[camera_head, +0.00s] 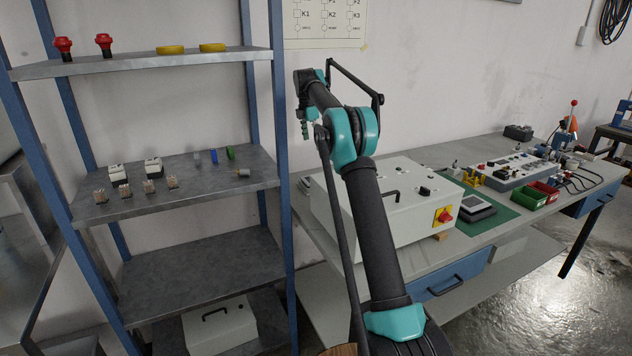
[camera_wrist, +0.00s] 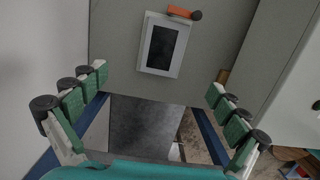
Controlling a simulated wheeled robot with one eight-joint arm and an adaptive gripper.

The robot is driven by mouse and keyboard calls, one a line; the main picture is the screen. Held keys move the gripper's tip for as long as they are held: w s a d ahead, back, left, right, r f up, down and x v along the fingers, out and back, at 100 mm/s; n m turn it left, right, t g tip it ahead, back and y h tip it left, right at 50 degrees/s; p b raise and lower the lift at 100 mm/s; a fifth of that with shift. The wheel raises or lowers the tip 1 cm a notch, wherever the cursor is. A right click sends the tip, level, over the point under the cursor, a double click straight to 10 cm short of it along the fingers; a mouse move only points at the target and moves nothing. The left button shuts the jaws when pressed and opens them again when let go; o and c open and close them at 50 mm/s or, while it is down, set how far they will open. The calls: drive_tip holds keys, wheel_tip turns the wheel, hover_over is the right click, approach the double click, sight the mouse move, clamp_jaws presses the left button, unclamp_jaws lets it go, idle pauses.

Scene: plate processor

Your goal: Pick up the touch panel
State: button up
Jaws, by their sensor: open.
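The touch panel (camera_wrist: 164,46) is a pale grey, flat, rectangular unit with a dark screen. In the wrist view it lies on the grey table top (camera_wrist: 120,65), above the middle of the picture. My gripper (camera_wrist: 158,84) is open and empty, its green-padded fingers spread to the left and right below the panel in the picture. The panel is apart from both fingers. In the head view my gripper (camera_head: 305,126) hangs at the raised arm's end, left of the white box; I cannot make out the panel there.
An orange and black item (camera_wrist: 184,13) lies at the panel's upper edge. The white box (camera_head: 405,215) stands on the table to the right, with a red knob on its front. A blue-framed shelf (camera_head: 190,265) stands at the left, close to the table's end.

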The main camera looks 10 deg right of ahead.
drive_tip(key=f, duration=0.6)
drive_tip(key=d+f, duration=0.1)
drive_tip(key=f, duration=0.2)
drive_tip(key=shift+w+f, duration=0.1)
drive_tip(key=shift+f, duration=0.15)
drive_tip(key=shift+s+d+f, duration=0.1)
drive_tip(key=shift+s+f, duration=0.1)
drive_tip(key=shift+f, duration=1.2)
drive_tip(key=shift+s+d+f, duration=0.1)
drive_tip(key=shift+s+f, duration=0.1)
drive_tip(key=shift+f, duration=1.15)
drive_tip(key=c, duration=1.5)
